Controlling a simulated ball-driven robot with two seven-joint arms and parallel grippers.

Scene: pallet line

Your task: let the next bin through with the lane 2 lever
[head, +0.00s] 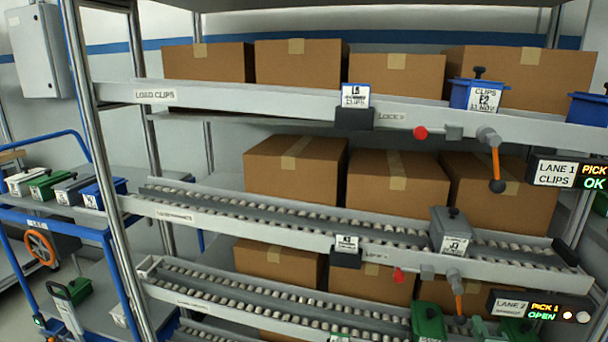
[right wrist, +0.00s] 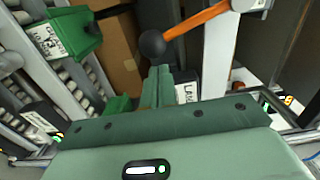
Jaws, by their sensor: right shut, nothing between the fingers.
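The lane 2 lever (head: 457,284) is an orange rod hanging from a grey pivot on the lower rail; its lower end is hard to see in the head view. In the right wrist view the orange rod (right wrist: 198,20) ends in a black ball knob (right wrist: 152,43). My right gripper (right wrist: 155,72) is shut and empty, its fingertips just by the knob; I cannot tell whether they touch. It shows as a grey-green shape in the head view (head: 480,326). A green bin (head: 428,321) sits left of the lever. The lane 2 sign (head: 538,309) reads "PICK 1 OPEN". My left gripper is out of view.
The lane 1 lever (head: 495,161) hangs above, beside the lane 1 sign (head: 568,175) reading "PICK OK". A grey bin (head: 451,231) stands on the middle roller lane. Cardboard boxes (head: 398,186) fill the shelves behind. A blue cart (head: 70,228) stands left.

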